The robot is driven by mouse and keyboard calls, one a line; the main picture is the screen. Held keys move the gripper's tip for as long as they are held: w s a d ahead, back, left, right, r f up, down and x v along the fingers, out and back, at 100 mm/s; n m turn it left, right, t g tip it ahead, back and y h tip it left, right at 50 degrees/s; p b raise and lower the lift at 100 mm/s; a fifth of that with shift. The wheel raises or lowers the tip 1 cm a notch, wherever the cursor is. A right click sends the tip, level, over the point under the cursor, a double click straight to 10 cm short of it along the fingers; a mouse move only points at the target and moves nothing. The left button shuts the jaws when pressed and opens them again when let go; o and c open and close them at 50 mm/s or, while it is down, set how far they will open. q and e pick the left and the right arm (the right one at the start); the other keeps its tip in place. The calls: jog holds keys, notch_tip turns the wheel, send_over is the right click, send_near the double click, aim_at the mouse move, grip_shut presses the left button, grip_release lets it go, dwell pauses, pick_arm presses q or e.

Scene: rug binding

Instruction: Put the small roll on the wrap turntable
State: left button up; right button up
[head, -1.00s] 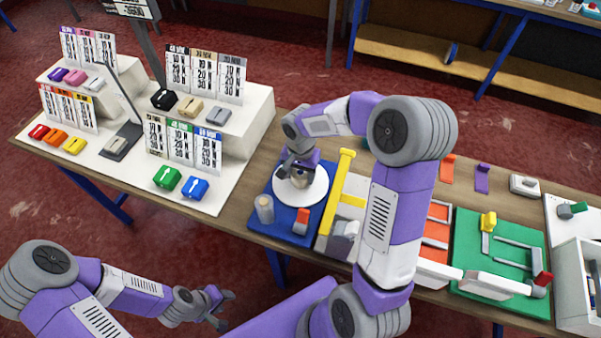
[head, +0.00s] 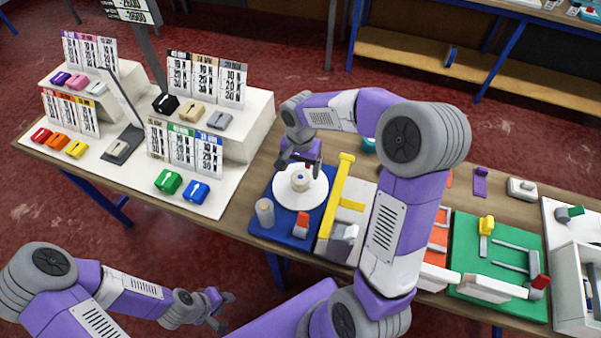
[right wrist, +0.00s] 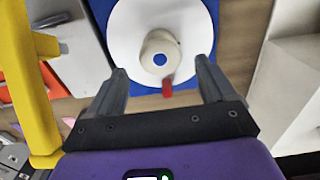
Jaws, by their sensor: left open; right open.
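The small roll (head: 300,180), beige with a blue centre, stands on the white disc of the wrap turntable (head: 315,194), which sits on a blue base. In the right wrist view the roll (right wrist: 160,52) is upright on the white disc (right wrist: 125,30), with a small red piece beside it. My right gripper (head: 298,166) is open just behind and above the roll, apart from it; its fingers also show in the right wrist view (right wrist: 162,80) with nothing between their tips. My left gripper (head: 225,298) is open and empty in front of the table.
A pale cylinder (head: 265,212) and a red-topped block (head: 301,224) are on the blue base. A yellow bar (head: 337,200) stands close to its right. Tiered displays (head: 235,130) with coloured pieces are at left, and a green board (head: 495,255) is at right.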

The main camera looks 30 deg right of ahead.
aim_at(301, 177)
notch_tip(301, 177, up, 6)
jog(key=p, duration=0.1)
jog(key=shift+r, duration=0.25)
dwell(0.4)
